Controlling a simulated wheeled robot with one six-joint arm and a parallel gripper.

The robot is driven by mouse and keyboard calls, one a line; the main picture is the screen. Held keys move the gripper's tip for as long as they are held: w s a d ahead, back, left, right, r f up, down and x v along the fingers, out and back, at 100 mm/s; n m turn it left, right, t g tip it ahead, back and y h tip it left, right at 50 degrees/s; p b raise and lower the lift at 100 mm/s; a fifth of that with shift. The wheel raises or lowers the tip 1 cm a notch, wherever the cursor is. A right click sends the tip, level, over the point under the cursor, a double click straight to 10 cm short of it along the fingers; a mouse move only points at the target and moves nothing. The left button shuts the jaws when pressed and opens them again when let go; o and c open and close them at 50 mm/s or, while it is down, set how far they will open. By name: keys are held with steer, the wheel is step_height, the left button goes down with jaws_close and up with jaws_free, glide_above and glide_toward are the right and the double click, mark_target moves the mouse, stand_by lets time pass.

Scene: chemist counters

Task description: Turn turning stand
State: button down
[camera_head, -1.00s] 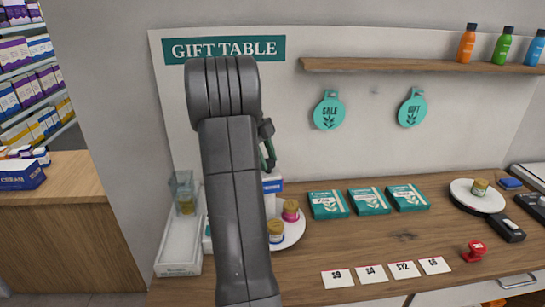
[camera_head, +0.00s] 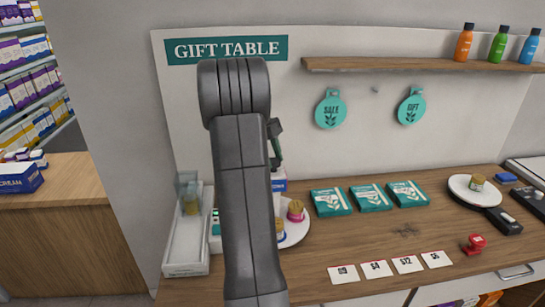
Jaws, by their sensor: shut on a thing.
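The turning stand is a white round plate (camera_head: 300,234) on the left part of the wooden counter, mostly hidden behind my grey arm. Only its right side shows. A gold-lidded jar with a pink body (camera_head: 295,210) stands on it. A second jar (camera_head: 281,230) shows only a sliver beside my arm. A white and blue box (camera_head: 280,184) stands upright behind them, partly hidden. A small dark piece of my arm's far end peeks out right of the elbow, above that box. My gripper's jaws are hidden behind the arm, so their contact with the stand cannot be seen.
Teal boxes (camera_head: 371,197) and price cards (camera_head: 375,269) lie to the right, near a red stamp (camera_head: 473,243). A white plate with a jar (camera_head: 461,187) sits far right. A wall shelf (camera_head: 400,65) overhangs.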

steer(key=c, duration=0.9)
jaws_free()
steer(key=shift+r, duration=0.1)
steer(key=shift+p+v, duration=1.25)
steer(key=shift+v, duration=5.65)
steer(key=b+x, duration=0.2)
steer(key=x, duration=1.2)
steer(key=shift+w+a+r+b, duration=0.1)
steer(key=shift+b, duration=0.2)
